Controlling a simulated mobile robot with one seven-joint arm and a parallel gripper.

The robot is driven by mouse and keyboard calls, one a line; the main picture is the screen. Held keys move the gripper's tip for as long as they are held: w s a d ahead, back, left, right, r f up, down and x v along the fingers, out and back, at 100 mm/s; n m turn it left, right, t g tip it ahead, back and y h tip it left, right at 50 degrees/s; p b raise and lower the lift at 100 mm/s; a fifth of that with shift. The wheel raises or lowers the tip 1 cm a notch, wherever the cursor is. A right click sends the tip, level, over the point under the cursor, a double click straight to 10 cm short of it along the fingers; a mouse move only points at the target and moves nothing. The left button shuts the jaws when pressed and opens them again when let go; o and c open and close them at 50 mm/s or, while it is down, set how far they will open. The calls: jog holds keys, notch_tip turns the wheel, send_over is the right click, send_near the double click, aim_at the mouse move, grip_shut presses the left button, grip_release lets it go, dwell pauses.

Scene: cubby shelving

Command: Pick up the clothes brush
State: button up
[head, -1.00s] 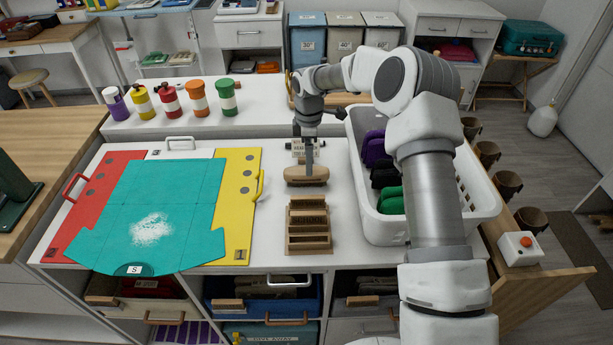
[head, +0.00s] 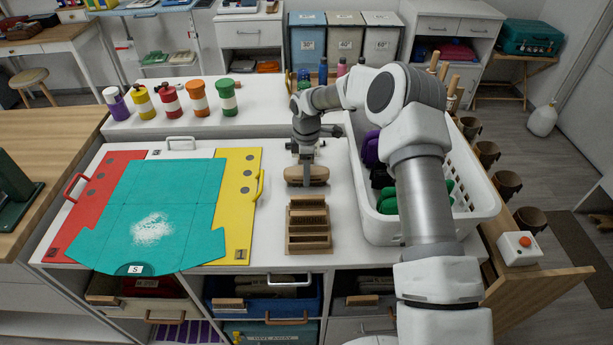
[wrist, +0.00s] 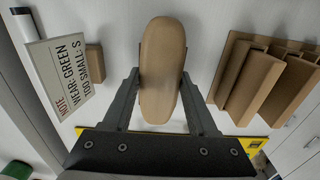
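The clothes brush (head: 306,181), a rounded oblong of light brown wood, lies on the white worktop behind a stepped wooden rack (head: 309,243). In the wrist view the brush (wrist: 162,45) fills the middle, its long axis running up the picture. My gripper (head: 306,166) is down over it. In the wrist view my gripper (wrist: 161,82) has one finger on each side of the brush, very close to its edges. I cannot tell whether the fingers press on it. The underside of the brush is hidden.
A white basket (head: 385,233) with dark, purple and green items stands close on the right. A small sign (wrist: 62,72) stands beside the brush. Colored bottles (head: 198,97) line the rear ledge.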

grip_shut()
jog(key=shift+r, duration=0.15)
jog(key=shift+r, duration=0.25)
jog(key=r, duration=0.3)
jog(key=shift+s+d+r, duration=0.1)
jog(key=shift+s+r, duration=0.1)
jog(key=shift+r, duration=0.2)
jog(key=s+r, duration=0.2)
jog(key=s, duration=0.1)
jog(key=s+d+r, duration=0.1)
jog(key=s+r, duration=0.1)
jog(key=s, duration=0.2)
jog(key=s+d+r+b, duration=0.1)
jog(key=s+r, duration=0.1)
jog(key=s, duration=0.2)
jog(key=shift+d+r, duration=0.15)
jog(key=shift+r, duration=0.05)
